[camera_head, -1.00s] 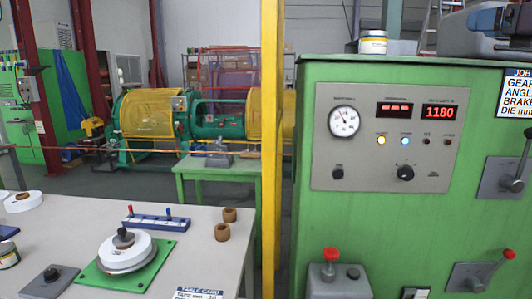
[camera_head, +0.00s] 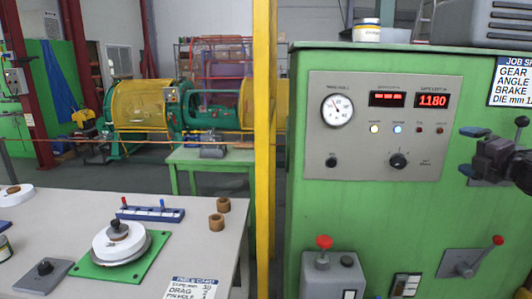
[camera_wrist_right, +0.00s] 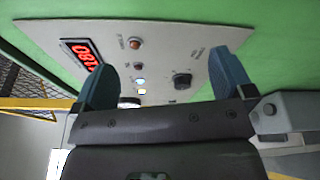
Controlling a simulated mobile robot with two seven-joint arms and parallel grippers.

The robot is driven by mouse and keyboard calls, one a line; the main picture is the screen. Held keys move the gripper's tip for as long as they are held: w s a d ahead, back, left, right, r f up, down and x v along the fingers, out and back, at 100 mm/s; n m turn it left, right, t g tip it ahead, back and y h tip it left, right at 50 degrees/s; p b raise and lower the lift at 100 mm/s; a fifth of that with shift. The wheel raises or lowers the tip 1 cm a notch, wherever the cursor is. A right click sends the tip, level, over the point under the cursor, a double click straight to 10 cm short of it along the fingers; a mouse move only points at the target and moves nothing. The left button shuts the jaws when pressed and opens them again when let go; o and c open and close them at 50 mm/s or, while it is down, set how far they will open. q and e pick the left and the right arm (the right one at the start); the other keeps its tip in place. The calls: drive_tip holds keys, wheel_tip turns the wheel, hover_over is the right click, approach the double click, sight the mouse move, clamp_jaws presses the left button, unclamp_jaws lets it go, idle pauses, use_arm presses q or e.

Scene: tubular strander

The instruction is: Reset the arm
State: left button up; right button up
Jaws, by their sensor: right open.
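My right gripper (camera_head: 469,151) is in front of the green machine cabinet (camera_head: 420,220) at the right edge of the head view. Its two blue fingers are apart and nothing is between them. The right wrist view shows the open fingers (camera_wrist_right: 165,80) with the grey control panel (camera_wrist_right: 190,62) beyond them. The panel in the head view (camera_head: 385,125) has a gauge, a red display reading 1180, small lights and a black knob (camera_head: 398,160). A lever with a dark knob (camera_head: 521,121) is close behind the right gripper and partly hidden by it. My left gripper is not visible.
A lower lever with a red knob (camera_head: 497,240) and a red-knobbed grey box (camera_head: 324,242) are on the cabinet side. A yellow post (camera_head: 264,150) stands left of it. The table (camera_head: 190,215) holds a white spool (camera_head: 118,240), a blue rack (camera_head: 150,213) and two brown rings.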

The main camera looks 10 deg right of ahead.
drive_tip(key=s+a+f+m+g, duration=0.1)
drive_tip(key=s+a+f+m, duration=0.25)
drive_tip(key=f, duration=0.65)
drive_tip(key=s+a+f+m+g, duration=0.1)
drive_tip(key=s+a+f+m, duration=0.25)
drive_tip(key=f, duration=0.75)
drive_tip(key=s+a+f+m+g, duration=0.1)
drive_tip(key=s+a+f+m, duration=0.25)
drive_tip(key=f, duration=0.65)
drive_tip(key=s+a+f+m+g, duration=0.1)
drive_tip(key=s+a+f+m, duration=0.2)
drive_tip(key=s+a+f, duration=0.2)
drive_tip(key=s+a+f+m+g, duration=0.1)
drive_tip(key=s+a+f+m, duration=0.2)
drive_tip(key=a, duration=0.9)
drive_tip(key=s+a+f+m+g, duration=0.1)
drive_tip(key=s+a+f+m, duration=0.2)
drive_tip(key=s+a+f, duration=0.5)
drive_tip(key=shift+a+f, duration=0.25)
drive_tip(key=shift+a, duration=0.1)
